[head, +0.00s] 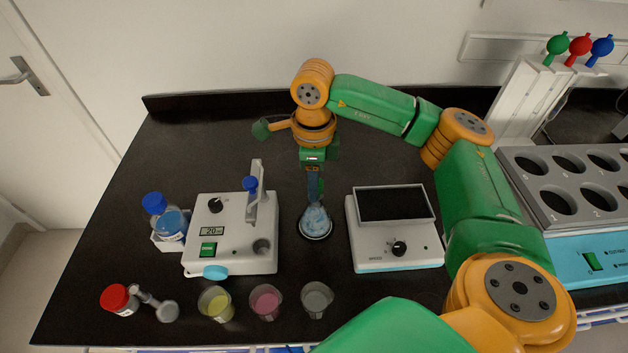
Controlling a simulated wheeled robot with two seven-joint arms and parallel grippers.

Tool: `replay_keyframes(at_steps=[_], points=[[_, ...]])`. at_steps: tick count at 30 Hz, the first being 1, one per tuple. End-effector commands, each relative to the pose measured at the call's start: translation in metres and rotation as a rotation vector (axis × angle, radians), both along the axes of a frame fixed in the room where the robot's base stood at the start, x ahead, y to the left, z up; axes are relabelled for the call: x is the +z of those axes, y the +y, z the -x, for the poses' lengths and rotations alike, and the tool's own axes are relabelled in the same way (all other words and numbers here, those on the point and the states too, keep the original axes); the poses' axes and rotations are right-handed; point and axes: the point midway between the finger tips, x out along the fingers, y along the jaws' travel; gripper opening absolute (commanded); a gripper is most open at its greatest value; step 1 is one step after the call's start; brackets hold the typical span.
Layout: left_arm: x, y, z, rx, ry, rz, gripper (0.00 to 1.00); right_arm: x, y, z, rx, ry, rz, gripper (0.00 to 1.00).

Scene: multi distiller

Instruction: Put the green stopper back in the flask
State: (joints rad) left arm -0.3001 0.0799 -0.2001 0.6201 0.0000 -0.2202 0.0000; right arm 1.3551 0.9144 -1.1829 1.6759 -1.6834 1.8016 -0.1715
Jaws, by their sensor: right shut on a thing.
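A small conical flask (315,222) with pale blue contents stands upright on the black bench, between the two white instruments. My right gripper (314,194) points straight down over it, shut at the flask's neck. The neck is hidden by the fingers. The green stopper (557,45) has a round head and sits at the top of a white rack at the upper right, left of a red and a blue one. My left gripper is not in view.
A white device (232,252) with a display stands left of the flask, and a white balance-like device (398,258) stands right. Several beakers (266,302) line the front. A white rack (513,100) and a grey holder with round wells (530,163) are at the right.

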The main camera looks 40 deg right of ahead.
Motion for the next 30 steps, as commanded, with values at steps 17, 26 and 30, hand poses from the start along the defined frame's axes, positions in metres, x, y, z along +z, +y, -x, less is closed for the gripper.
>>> replay_keyframes(at_steps=[17,26,30], points=[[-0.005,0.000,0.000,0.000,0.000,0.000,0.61,-0.006,0.000,0.000,0.000,0.001,0.001,0.70],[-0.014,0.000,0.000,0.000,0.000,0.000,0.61,0.020,0.001,-0.001,0.002,-0.006,-0.001,0.70],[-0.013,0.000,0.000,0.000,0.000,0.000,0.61,0.052,0.001,0.000,0.000,-0.005,0.000,0.70]])
